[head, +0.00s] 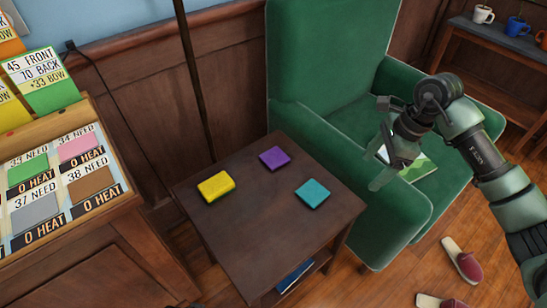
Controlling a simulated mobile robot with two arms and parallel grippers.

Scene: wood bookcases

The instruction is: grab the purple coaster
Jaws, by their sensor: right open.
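The purple coaster (274,158) lies flat near the back edge of the small dark side table (250,233). A teal coaster (312,193) lies to its right and nearer the front. A yellow block-like item (216,186), perhaps a sponge or stack, lies to its left. My right gripper (384,165) hangs in the air in front of the green armchair, to the right of the table and apart from the purple coaster. It is open and nothing shows in it. My left gripper is not in the view.
The green armchair (318,62) stands against the table's right and back side, with a book or magazine (420,166) on its seat. A thin dark pole (193,80) rises behind the table. A wooden cabinet with cards (105,262) stands left. Slippers (463,262) lie on the floor.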

